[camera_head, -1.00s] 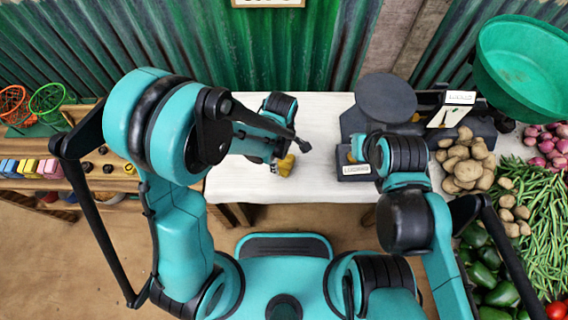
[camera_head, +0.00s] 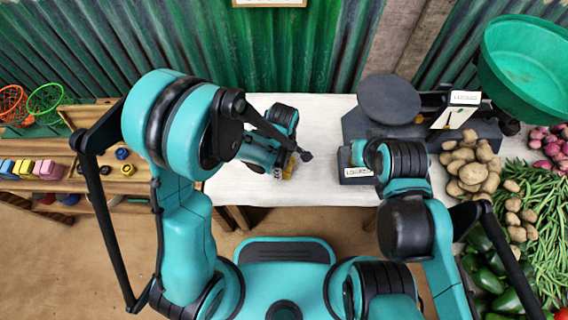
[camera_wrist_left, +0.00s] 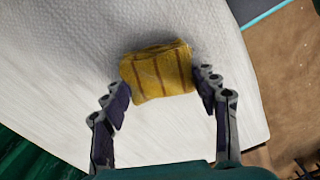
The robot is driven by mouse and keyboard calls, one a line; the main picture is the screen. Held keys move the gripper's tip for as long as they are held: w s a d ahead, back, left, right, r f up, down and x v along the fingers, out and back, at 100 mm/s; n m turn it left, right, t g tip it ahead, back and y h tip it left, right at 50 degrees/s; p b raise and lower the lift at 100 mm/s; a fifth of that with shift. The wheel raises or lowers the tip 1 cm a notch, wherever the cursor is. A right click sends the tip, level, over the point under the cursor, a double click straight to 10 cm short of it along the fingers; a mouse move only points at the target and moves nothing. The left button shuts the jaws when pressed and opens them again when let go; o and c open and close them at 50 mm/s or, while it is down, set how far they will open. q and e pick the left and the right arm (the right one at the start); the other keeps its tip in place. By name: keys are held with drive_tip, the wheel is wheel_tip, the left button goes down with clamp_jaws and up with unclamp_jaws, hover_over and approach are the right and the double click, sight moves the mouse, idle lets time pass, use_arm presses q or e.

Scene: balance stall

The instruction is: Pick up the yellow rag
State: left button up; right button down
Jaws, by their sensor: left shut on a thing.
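The yellow rag (camera_wrist_left: 158,72) is a folded yellow bundle with brown stripes. In the left wrist view it sits between the two fingers of my left gripper (camera_wrist_left: 160,85), which is shut on it. White table cloth shows behind it; I cannot tell whether the rag touches the table. In the head view the rag (camera_head: 289,166) shows only as a small yellow patch, mostly hidden by my left gripper (camera_head: 284,168). My right gripper is hidden behind my right arm near the scale; a small yellowish patch shows at its side.
A dark balance scale (camera_head: 389,98) with a large green pan (camera_head: 527,70) stands at the right of the white table (camera_head: 325,180). Potatoes (camera_head: 470,162) and green beans (camera_head: 540,215) lie farther right. Small coloured blocks (camera_head: 30,168) are on a wooden shelf at left. The table's middle is clear.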

use_arm(q)
drive_tip(key=shift+r+p, duration=0.4)
drive_tip(key=shift+r, duration=0.15)
wheel_tip(320, 180, up, 4)
drive_tip(key=p, duration=0.2)
drive_tip(key=shift+d+p, duration=0.15)
drive_tip(key=shift+p, duration=0.25)
drive_tip(key=s+d+r+p, duration=0.1)
drive_tip(key=d+r+p, duration=0.1)
drive_tip(key=d, duration=0.3)
drive_tip(key=s+d+r+p, duration=0.1)
drive_tip(key=d+r, duration=0.3)
drive_tip(key=d, duration=0.2)
drive_tip(key=shift+s+p, duration=0.25)
drive_tip(key=shift+p, duration=0.1)
drive_tip(key=o, duration=0.4)
drive_tip(key=shift+c, duration=1.4)
